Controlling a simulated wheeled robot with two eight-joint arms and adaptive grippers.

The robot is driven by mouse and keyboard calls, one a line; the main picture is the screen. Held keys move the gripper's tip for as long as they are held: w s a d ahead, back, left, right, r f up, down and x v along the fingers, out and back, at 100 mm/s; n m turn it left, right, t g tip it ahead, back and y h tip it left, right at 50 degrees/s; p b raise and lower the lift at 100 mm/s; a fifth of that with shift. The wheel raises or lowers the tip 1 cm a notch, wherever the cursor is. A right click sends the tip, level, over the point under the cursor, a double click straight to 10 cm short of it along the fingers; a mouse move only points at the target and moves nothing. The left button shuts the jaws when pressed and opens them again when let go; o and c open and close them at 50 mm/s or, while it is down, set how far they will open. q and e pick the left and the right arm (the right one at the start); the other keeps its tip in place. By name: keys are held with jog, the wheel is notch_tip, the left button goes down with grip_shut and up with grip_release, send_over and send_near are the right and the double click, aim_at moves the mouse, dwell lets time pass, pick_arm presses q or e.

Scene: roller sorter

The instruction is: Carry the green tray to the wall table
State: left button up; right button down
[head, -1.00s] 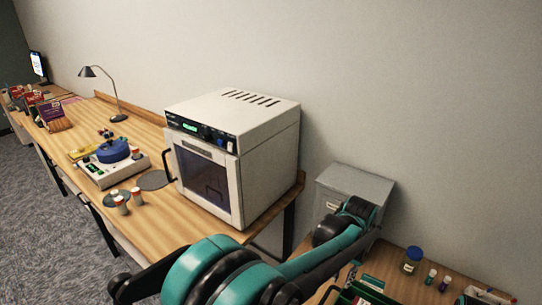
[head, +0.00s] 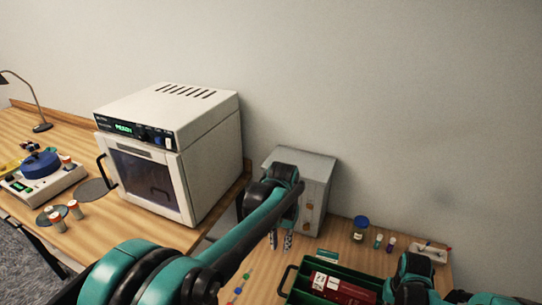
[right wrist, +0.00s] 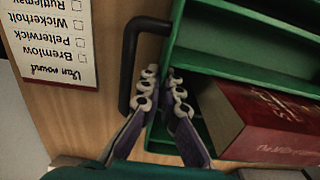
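The green tray (head: 310,297) is at the bottom of the head view, on a wooden table, with a black handle (head: 285,279) at its left end. A red box (head: 338,288) lies in it. My left gripper (head: 280,242) points down with its fingers apart, empty, above and behind the left handle. My right arm covers the tray's right part in the head view. In the right wrist view, my right gripper (right wrist: 164,78) has a narrow gap between its fingertips, beside the black handle (right wrist: 127,75) and over the tray's end wall; no grip on the handle shows.
A white oven (head: 180,150) stands on the long wooden bench (head: 150,233) at left. Small bottles (head: 361,229) stand at that table's back. A printed list (right wrist: 52,45) lies beside the tray.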

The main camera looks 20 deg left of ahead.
pick_arm(q)
jog(key=a+r, duration=0.1)
jog(key=a, duration=0.1)
jog(key=a+r, duration=0.1)
jog(key=shift+a, duration=0.4)
pick_arm(e)
jog(key=c, duration=1.8)
grip_release()
jog(key=shift+c, duration=0.2)
jog(key=shift+r, duration=0.1)
notch_tip(320, 180, up, 14)
